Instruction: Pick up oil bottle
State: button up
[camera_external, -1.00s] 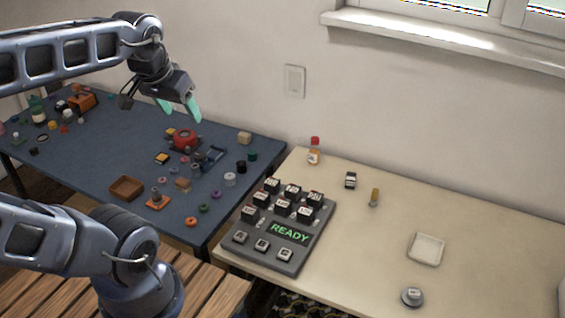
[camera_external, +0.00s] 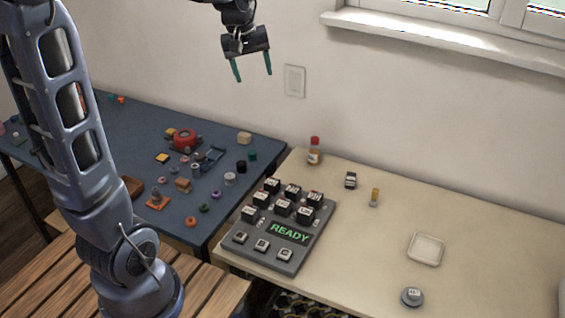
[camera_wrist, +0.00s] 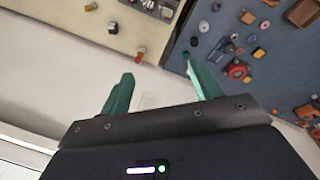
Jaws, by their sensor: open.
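The oil bottle (camera_external: 314,152) looks to be the small bottle with a red cap and an orange-and-white label. It stands upright at the back left of the beige table, near the wall. In the wrist view the bottle (camera_wrist: 140,54) shows at the table's edge, beyond my fingertips. My gripper (camera_external: 254,77) is open and empty, high in the air to the upper left of the bottle and well apart from it. In the wrist view my gripper's two teal fingers (camera_wrist: 159,74) are spread with nothing between them.
The beige table (camera_external: 360,245) also holds a dark button board (camera_external: 290,234) reading READY, a small black-and-white item (camera_external: 350,180), a yellow-topped vial (camera_external: 375,197), a white tray (camera_external: 426,250) and a grey round item (camera_external: 412,297). The blue table (camera_external: 110,150) at left is cluttered with small parts.

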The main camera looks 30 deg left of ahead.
jog(key=w+d+f+n+g, duration=0.1)
jog(key=w+d+f+n, duration=0.1)
jog(key=w+f, duration=0.45)
jog(key=w+d+f+n, duration=0.15)
jog(key=w+f, duration=0.25)
jog(key=w, duration=0.5)
jog(key=n+g, duration=0.2)
jog(key=n, duration=0.3)
send_over(315, 139)
jog(key=a, duration=0.1)
jog(key=shift+h, duration=0.4)
jog(key=f, duration=1.7)
jog(key=shift+w+a+f, duration=0.2)
jog(key=shift+w+f, duration=0.1)
jog(key=shift+f, duration=0.05)
jog(key=shift+d+f, duration=0.25)
jog(key=shift+f, duration=1.6)
jog(key=shift+d+f, duration=0.2)
jog(key=shift+f, duration=1.6)
jog(key=shift+d+f, duration=0.25)
jog(key=shift+f, duration=1.6)
jog(key=c, duration=1.1)
